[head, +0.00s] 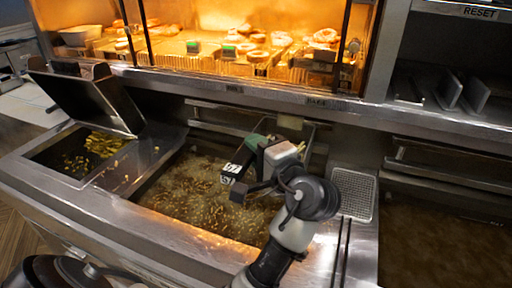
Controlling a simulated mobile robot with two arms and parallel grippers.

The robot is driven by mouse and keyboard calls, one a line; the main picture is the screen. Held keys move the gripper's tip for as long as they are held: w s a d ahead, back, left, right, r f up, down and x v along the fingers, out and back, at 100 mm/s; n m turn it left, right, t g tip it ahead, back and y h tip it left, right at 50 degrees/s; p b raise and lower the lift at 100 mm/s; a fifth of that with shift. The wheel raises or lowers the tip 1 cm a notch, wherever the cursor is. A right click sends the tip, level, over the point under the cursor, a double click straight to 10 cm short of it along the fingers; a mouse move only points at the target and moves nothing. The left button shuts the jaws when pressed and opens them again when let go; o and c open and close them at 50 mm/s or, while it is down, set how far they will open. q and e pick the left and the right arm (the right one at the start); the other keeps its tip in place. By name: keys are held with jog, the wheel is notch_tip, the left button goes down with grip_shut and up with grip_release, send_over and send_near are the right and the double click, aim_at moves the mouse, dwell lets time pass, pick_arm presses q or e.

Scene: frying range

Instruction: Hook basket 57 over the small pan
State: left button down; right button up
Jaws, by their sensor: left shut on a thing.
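My left gripper (258,178) is shut over the middle fryer vat, its arm rising from the bottom edge. At its jaws are a dark tag with white marks (231,172), too small to read surely, and a green piece (254,141). I take these as parts of basket 57; a thin metal frame (309,136) behind the gripper seems to belong to it. The gripper hides most of the basket. A small pan (42,152) with yellow pieces in it is set in the counter at left, its dark lid (88,98) tilted up. My right gripper is not in view.
The middle vat (190,205) holds brownish oil with many floating bits. A perforated metal plate (353,193) lies right of it, and another dark vat (445,245) is at far right. A lit food display (245,45) stands behind, above a steel ledge (235,92).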

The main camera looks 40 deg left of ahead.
pick_arm(q)
jog(key=shift+f, duration=0.25)
jog(key=c, duration=0.8)
grip_release()
jog(key=shift+c, duration=0.2)
